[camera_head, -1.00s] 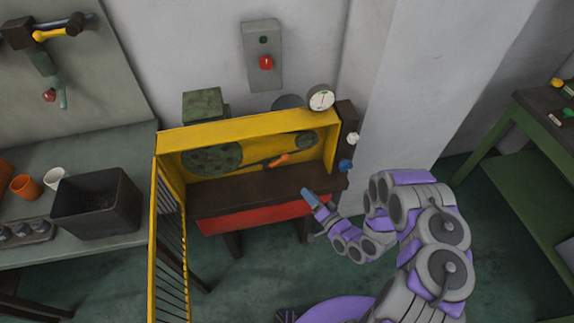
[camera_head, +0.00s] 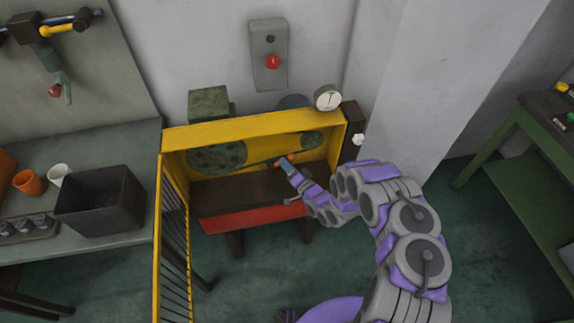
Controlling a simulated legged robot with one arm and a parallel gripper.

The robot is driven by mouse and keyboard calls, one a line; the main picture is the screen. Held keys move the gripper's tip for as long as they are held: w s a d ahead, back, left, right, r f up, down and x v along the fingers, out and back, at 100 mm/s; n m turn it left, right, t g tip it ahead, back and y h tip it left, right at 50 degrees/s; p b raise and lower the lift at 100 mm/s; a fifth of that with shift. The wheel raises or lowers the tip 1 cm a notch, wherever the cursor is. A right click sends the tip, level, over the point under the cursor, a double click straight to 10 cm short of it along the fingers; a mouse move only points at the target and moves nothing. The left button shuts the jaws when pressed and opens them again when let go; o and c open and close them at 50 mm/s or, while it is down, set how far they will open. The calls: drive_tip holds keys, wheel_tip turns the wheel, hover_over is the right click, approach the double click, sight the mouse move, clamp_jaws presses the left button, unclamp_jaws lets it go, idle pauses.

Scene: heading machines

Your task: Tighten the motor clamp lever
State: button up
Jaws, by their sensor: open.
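The motor clamp lever (camera_head: 290,157), with an orange handle, sits inside the yellow-framed machine (camera_head: 243,130), below the smaller green pulley. Only small orange bits of its handle show around my fingertips. My gripper (camera_head: 284,164) is open, its blue-grey tips overlapping the handle in this view. I cannot tell whether the tips touch the lever or are around it. My purple and grey arm reaches in from the lower right.
A yellow barred guard (camera_head: 173,240) stands open at the machine's left. A large green pulley (camera_head: 216,157) is left of the lever. A gauge (camera_head: 328,97) tops the frame's right end, beside a dark post with a white knob (camera_head: 359,139). A red-button box (camera_head: 270,62) hangs on the wall.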

drive_tip(key=shift+w+a, duration=0.1)
drive_tip(key=shift+w, duration=0.15)
drive_tip(key=shift+w+d+r, duration=0.1)
drive_tip(key=shift+d, duration=0.2)
drive_tip(key=shift+a, duration=0.3)
drive_tip(key=c, duration=0.6)
clamp_jaws()
drive_tip(key=shift+d, duration=0.1)
drive_tip(key=shift+w+d, duration=0.1)
